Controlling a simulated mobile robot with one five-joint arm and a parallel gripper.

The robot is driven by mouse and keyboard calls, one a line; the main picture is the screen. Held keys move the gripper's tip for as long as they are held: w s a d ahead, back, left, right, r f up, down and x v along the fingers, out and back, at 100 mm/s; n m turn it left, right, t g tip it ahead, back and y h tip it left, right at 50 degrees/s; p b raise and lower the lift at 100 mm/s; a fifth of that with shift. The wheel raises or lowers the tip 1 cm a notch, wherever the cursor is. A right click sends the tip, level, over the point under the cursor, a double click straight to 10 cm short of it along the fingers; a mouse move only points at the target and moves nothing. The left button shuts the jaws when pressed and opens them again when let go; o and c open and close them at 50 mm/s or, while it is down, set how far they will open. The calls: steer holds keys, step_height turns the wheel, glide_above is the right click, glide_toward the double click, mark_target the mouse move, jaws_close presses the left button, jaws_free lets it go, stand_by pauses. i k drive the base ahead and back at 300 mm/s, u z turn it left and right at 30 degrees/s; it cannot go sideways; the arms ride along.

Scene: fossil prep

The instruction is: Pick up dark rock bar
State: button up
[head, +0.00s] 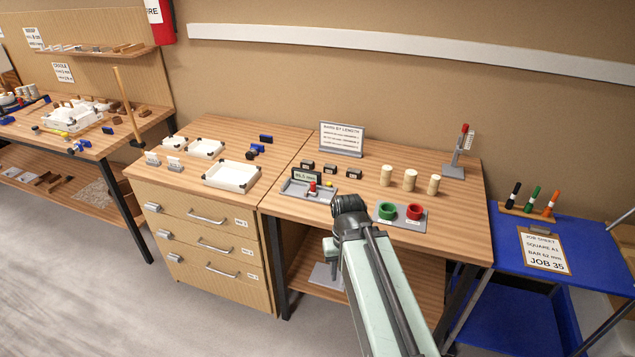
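Several small dark blocks with pale front faces, at left (308,165), in the middle (330,168) and at right (354,173), stand in a row on the wooden bench (455,225). They are too small to tell whether any is the dark rock bar; I cannot make out the bar for certain. My arm reaches up from the bottom of the head view and ends in a dark joint in front of the bench's front edge. My gripper does not show.
A grey tray with a digital readout (305,177), red and green rings (414,211) on a grey plate, and several tan cylinders (410,180) share the bench. A drawer cabinet (205,235) stands left. A blue cart (580,250) with a job sheet (543,250) stands right.

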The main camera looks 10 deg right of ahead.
mark_target(352, 173)
steer(key=u, duration=0.05)
steer(key=i, duration=1.35)
steer(key=u, duration=0.05)
